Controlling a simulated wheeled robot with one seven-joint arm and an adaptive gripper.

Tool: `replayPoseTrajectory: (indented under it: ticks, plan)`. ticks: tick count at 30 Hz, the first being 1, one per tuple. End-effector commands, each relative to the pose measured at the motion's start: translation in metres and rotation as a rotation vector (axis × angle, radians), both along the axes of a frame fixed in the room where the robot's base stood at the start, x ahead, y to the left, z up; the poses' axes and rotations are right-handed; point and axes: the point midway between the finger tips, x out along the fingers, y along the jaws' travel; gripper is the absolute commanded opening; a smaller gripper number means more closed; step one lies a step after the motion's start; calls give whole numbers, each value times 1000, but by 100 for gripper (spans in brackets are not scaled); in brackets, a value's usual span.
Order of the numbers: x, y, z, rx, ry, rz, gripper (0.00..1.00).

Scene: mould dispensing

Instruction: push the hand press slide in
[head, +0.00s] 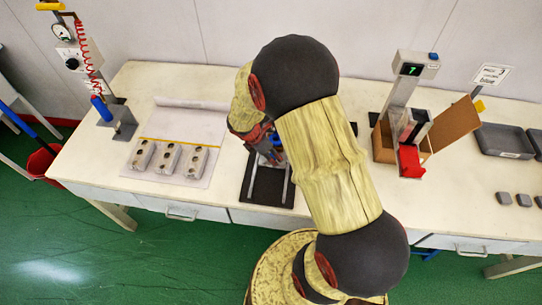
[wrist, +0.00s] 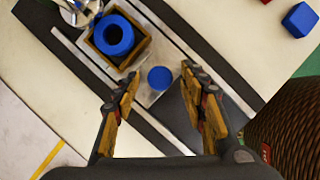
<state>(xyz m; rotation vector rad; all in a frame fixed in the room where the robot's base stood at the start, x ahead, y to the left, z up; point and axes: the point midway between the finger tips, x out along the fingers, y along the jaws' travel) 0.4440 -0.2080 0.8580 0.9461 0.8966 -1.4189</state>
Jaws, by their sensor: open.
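The hand press shows in the head view as a dark base (head: 259,190) with light rails, its upper part hidden behind my arm. In the wrist view its dark base (wrist: 183,127) and light rails run diagonally. A grey slide plate (wrist: 141,87) between the rails carries a square brown-yellow frame (wrist: 97,50) with a blue ring (wrist: 114,36) inside. A round blue disc (wrist: 160,78) is at the plate's near end. My gripper (wrist: 160,75) is open, its fingertips appearing either side of the disc; contact cannot be told. In the head view my gripper (head: 268,150) is partly hidden.
Three grey blocks with holes (head: 170,160) stand on a pale mat left of the press. A stand with a blue-handled tool (head: 102,108) is further left. A dispenser with a red part (head: 410,160), a cardboard box (head: 452,125) and grey trays (head: 505,141) are right.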

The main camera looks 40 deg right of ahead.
Motion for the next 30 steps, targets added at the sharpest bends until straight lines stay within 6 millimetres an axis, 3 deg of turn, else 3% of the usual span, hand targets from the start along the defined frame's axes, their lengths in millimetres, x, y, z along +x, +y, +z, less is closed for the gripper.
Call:
replayPoseTrajectory:
  ticks: [11,30]
  plan:
    - [0,-2,-5,0,-1,-1,42]
    - [0,-2,-5,0,-1,-1,5]
